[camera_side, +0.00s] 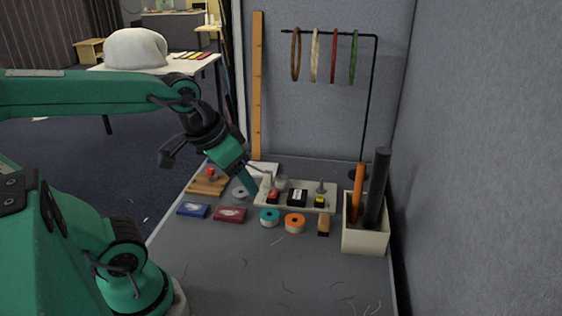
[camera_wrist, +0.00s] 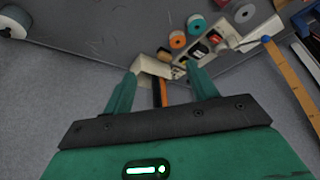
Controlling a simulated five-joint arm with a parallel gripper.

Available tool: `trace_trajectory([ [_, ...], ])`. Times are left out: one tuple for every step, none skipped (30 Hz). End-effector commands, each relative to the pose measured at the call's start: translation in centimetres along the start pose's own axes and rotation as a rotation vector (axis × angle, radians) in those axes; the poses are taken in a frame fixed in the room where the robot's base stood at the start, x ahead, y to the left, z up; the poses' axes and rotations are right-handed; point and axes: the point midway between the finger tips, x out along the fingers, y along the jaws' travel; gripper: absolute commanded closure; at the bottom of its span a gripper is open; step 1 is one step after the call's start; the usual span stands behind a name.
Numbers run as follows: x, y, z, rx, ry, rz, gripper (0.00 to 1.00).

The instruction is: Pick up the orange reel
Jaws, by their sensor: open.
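The orange reel (camera_side: 294,223) stands upright on the grey table, with an orange top and a pale side. It also shows in the wrist view (camera_wrist: 178,41), beyond my fingertips and a little right of the middle. A teal reel (camera_side: 269,217) stands just left of it in the side view. My gripper (camera_side: 255,182) is open and empty, up and to the left of the orange reel, in front of the tray's left end in the picture. In the wrist view its two green fingers (camera_wrist: 160,82) are wide apart, with no reel between them.
A cream tray (camera_side: 265,204) with small items lies behind the reels. A wooden-handled block (camera_side: 323,224) is right of the orange reel. A pale bin (camera_side: 365,238) with tall tubes stands at right. Blue (camera_side: 193,210) and red (camera_side: 230,214) boxes lie left. The front table is mostly clear.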

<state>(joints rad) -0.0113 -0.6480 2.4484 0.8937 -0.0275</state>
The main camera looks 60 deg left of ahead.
Motion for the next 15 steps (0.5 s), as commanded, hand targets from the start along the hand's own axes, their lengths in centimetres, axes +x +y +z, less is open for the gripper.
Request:
trace_trajectory([
  [0.5, -0.1, -0.5, -0.012, -0.018, -0.002, 0.42],
  [0.7, -0.1, -0.8, -0.020, -0.026, -0.004, 0.42],
  [1.0, -0.2, -1.3, -0.030, -0.039, -0.005, 0.42],
  [1.3, -0.3, -1.6, -0.038, -0.049, -0.007, 0.42],
  [1.6, -0.3, -1.9, -0.046, -0.058, -0.008, 0.42],
  [2.0, -0.4, -2.4, -0.057, -0.071, -0.010, 0.42],
  [2.3, -0.5, -2.7, -0.066, -0.080, -0.012, 0.42],
  [2.7, -0.5, -3.1, -0.075, -0.089, -0.013, 0.42],
  [3.1, -0.6, -3.5, -0.085, -0.103, -0.016, 0.42],
  [3.5, -0.7, -3.8, -0.094, -0.112, -0.018, 0.42],
  [3.9, -0.8, -4.1, -0.103, -0.121, -0.019, 0.42],
  [4.4, -0.9, -4.5, -0.115, -0.134, -0.022, 0.42],
  [4.8, -1.0, -4.8, -0.123, -0.143, -0.024, 0.42],
  [5.2, -1.1, -5.1, -0.131, -0.154, -0.025, 0.42],
  [5.8, -1.2, -5.5, -0.142, -0.166, -0.028, 0.42],
])
